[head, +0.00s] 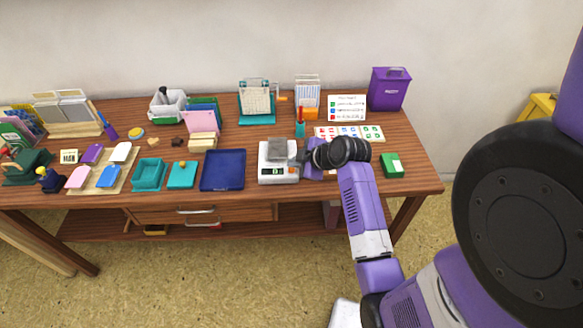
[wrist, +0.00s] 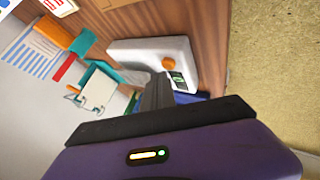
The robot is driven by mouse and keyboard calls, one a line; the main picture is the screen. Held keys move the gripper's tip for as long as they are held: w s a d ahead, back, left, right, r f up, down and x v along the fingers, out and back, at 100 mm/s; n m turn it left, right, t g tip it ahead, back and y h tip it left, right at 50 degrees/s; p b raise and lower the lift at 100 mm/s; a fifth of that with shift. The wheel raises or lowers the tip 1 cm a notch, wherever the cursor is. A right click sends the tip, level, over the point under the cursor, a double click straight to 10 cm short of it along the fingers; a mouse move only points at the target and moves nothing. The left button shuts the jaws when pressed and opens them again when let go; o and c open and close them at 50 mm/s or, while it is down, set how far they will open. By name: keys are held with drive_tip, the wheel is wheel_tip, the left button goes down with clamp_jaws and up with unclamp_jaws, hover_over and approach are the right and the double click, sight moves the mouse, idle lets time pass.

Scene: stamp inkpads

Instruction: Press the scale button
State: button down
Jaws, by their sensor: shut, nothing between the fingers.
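The white scale (head: 277,180) stands on the wooden table, with a grey pan on top and a small dark display with green digits at its front. In the wrist view the white scale body (wrist: 130,48) carries a round orange button (wrist: 169,63) beside the display (wrist: 178,79). My gripper (head: 298,158) is at the right side of the scale. Its dark fingers (wrist: 157,82) are together, with nothing between them, and their tips show close to the orange button. I cannot tell whether they touch it. The button is not clear in the head view.
A blue tray (head: 222,181) lies left of the scale, and a green box (head: 391,165) lies right of my wrist. A teal cup with a red item (head: 300,128) and a sticker sheet (head: 362,132) lie behind. The table's front edge is just before the scale.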

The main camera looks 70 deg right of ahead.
sight(294, 171)
wheel_tip(294, 171, up, 6)
drive_tip(key=p, duration=0.5)
idle(0.7)
